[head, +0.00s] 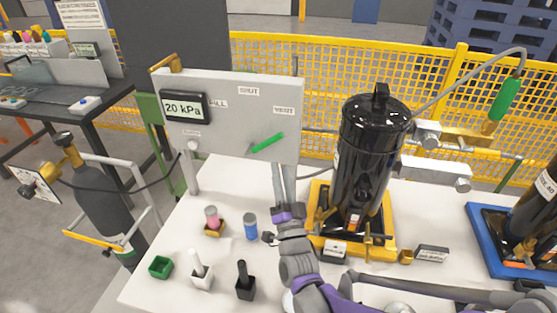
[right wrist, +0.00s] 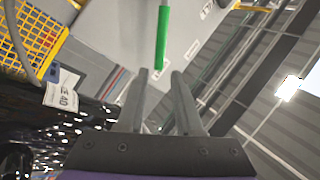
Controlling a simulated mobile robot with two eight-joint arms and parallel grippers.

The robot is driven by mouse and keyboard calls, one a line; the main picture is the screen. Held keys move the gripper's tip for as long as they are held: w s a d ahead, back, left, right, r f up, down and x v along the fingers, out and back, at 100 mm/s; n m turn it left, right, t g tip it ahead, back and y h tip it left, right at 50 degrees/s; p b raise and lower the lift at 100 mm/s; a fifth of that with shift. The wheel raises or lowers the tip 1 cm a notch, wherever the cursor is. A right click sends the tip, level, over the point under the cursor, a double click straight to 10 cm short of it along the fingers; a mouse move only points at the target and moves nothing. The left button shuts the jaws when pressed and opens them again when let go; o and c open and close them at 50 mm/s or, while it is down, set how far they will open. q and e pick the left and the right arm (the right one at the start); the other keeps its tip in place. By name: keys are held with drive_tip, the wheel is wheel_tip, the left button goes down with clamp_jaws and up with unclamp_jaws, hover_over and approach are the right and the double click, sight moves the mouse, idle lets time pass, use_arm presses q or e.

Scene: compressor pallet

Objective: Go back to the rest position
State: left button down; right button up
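My right gripper (head: 284,170) points up in front of the grey panel (head: 228,95). It also shows in the right wrist view (right wrist: 160,73), its two fingers apart with nothing between them. The green lever (head: 268,143) on the panel, near the VENT label, slants up to the right. In the right wrist view the green lever (right wrist: 162,40) lies just beyond the fingertips; whether it touches them I cannot tell. The panel's gauge (head: 186,107) reads 20 kPa. My left gripper is not in view.
A black compressor tank (head: 368,150) stands in a yellow tray (head: 318,197) right of my right gripper. A blue tray (head: 486,240) is at far right. A pink-topped item (head: 212,218), a blue cylinder (head: 251,226) and small holders stand on the white table (head: 150,285).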

drive_tip(key=shift+s+f, duration=0.15)
drive_tip(key=shift+s, duration=0.2)
drive_tip(key=s+d+f+n+g+p, duration=0.2)
drive_tip(key=s+d+f+g, duration=0.1)
drive_tip(key=s+g, duration=0.3)
drive_tip(key=s+d+f+n+g+h+p, duration=0.1)
drive_tip(key=s+d+f+n+g+p, duration=0.2)
drive_tip(key=s, duration=0.8)
drive_tip(key=s+d+f+n+g+h+p, duration=0.1)
drive_tip(key=s+d+f+n+g+p, duration=0.1)
drive_tip(key=s+d+f+g, duration=0.2)
drive_tip(key=s+d+g, duration=0.2)
drive_tip(key=s+g, duration=0.2)
drive_tip(key=s, duration=0.1)
drive_tip(key=shift+s+f+n+g+p, duration=0.25)
drive_tip(key=shift+f+n+g+p, duration=0.05)
drive_tip(key=shift+n, duration=0.1)
idle(4.6)
